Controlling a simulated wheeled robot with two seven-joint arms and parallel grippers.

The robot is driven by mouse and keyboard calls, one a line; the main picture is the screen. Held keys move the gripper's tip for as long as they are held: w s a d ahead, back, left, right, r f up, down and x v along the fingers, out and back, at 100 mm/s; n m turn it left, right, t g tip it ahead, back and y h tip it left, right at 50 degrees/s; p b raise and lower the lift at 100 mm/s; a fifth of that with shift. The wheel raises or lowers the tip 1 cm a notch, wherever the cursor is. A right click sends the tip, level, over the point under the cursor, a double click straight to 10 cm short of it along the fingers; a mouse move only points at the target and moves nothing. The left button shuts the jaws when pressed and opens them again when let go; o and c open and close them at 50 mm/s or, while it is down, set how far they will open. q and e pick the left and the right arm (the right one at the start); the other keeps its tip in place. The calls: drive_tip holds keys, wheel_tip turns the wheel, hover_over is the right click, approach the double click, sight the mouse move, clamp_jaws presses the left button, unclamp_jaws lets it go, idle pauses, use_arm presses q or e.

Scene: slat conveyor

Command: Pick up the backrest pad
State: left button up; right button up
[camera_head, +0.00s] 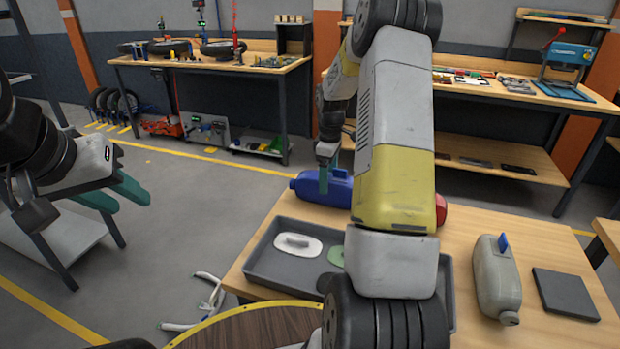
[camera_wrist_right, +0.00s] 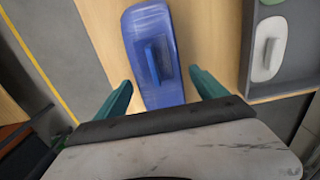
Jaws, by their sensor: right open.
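In the right wrist view the blue piece (camera_wrist_right: 151,55) shows a raised upright grip on top. My right gripper (camera_head: 328,180) is over it, open and empty. Its teal fingers show on either side of the near end of the piece in the wrist view (camera_wrist_right: 161,77). My left gripper (camera_head: 132,203) is open and empty at the left, away from the table.
A grey tray (camera_head: 262,262) holds a white pad (camera_head: 298,246) and a green pad (camera_head: 336,256). A red piece (camera_head: 441,208) shows behind my right arm. A grey bottle-shaped piece (camera_head: 497,277) and a dark square pad (camera_head: 566,293) lie at the right. Workbenches stand behind.

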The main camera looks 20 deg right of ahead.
wheel_tip(320, 180, down, 2)
drive_tip(key=shift+f, duration=0.25)
drive_tip(key=shift+r, duration=0.1)
clamp_jaws()
